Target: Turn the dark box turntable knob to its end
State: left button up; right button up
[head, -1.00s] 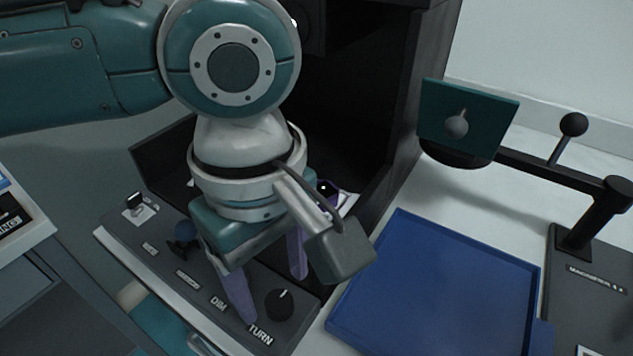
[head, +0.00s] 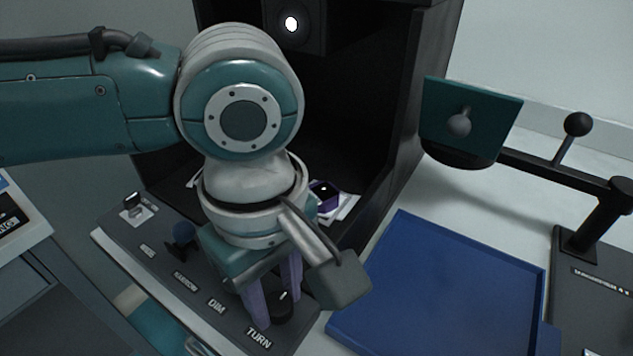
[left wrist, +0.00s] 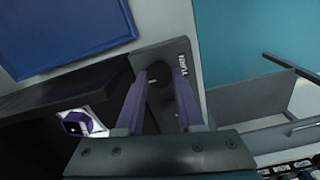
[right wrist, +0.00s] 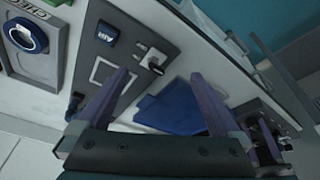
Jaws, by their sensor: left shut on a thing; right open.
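The turntable knob (head: 283,305) is a round black knob with a white mark, at the TURN label on the grey control panel (head: 228,322) in front of the dark box (head: 350,110). My left gripper (head: 276,308) points down with its purple fingers on either side of the knob, shut on it. The left wrist view also shows the knob (left wrist: 160,92) between the fingers, partly hidden. A purple object (head: 325,194) sits on a white plate inside the box. My right gripper (right wrist: 160,95) is open and empty in the right wrist view.
A blue tray (head: 430,290) lies right of the panel. A magnifier arm with a teal plate (head: 468,118) stands behind it.

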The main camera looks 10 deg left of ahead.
pick_arm(q)
grip_shut()
pick_arm(e)
jog(key=shift+r, duration=0.1)
